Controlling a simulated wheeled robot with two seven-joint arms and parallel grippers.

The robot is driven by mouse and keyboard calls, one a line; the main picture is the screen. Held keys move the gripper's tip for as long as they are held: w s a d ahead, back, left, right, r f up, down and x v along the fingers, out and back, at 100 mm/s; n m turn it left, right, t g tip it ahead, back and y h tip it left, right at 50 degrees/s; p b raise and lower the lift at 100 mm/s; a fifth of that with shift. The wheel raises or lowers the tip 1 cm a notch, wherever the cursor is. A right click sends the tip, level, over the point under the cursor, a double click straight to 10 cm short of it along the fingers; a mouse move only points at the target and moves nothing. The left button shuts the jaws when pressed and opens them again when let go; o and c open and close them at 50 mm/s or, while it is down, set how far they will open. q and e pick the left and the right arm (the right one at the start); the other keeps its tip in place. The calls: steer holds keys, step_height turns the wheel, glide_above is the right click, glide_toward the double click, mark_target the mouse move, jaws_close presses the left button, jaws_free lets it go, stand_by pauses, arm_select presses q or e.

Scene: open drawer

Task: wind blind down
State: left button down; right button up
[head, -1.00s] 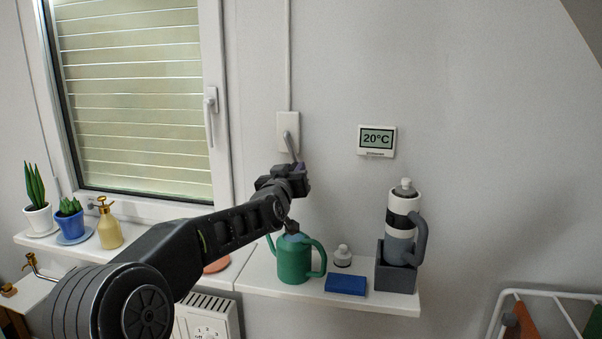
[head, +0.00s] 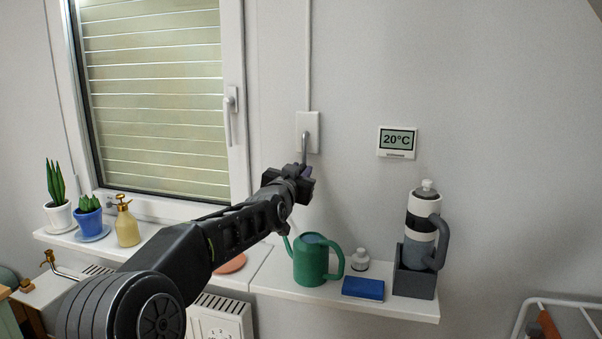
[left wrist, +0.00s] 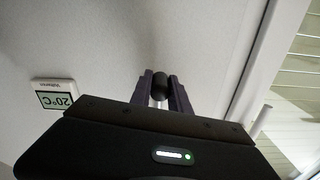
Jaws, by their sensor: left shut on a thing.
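The blind (head: 155,100) hangs behind the window glass, its pale slats covering the visible pane. A white crank box (head: 309,131) is fixed to the wall right of the window, with a grey crank arm (head: 305,147) hanging down from it. My left gripper (head: 306,172) is at the lower end of the crank. In the left wrist view its two fingers are shut on the dark crank knob (left wrist: 160,86). In the head view the gripper hides the knob. My right gripper is not in view.
Below the crank, a shelf (head: 345,303) holds a green watering can (head: 311,262), a small white bottle (head: 360,260), a blue block (head: 363,289) and a bottle in a grey holder (head: 413,282). A thermostat (head: 397,142) is on the wall. Potted plants (head: 88,217) stand on the sill.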

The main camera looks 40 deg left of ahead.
arm_select(q)
steer(key=c, duration=1.2)
jaws_free()
steer(key=shift+c, duration=0.2)
steer(key=shift+s, duration=0.15)
steer(key=v, duration=0.7)
steer(key=shift+s+d, duration=0.15)
steer(key=shift+s, duration=0.15)
steer(key=shift+f, duration=0.1)
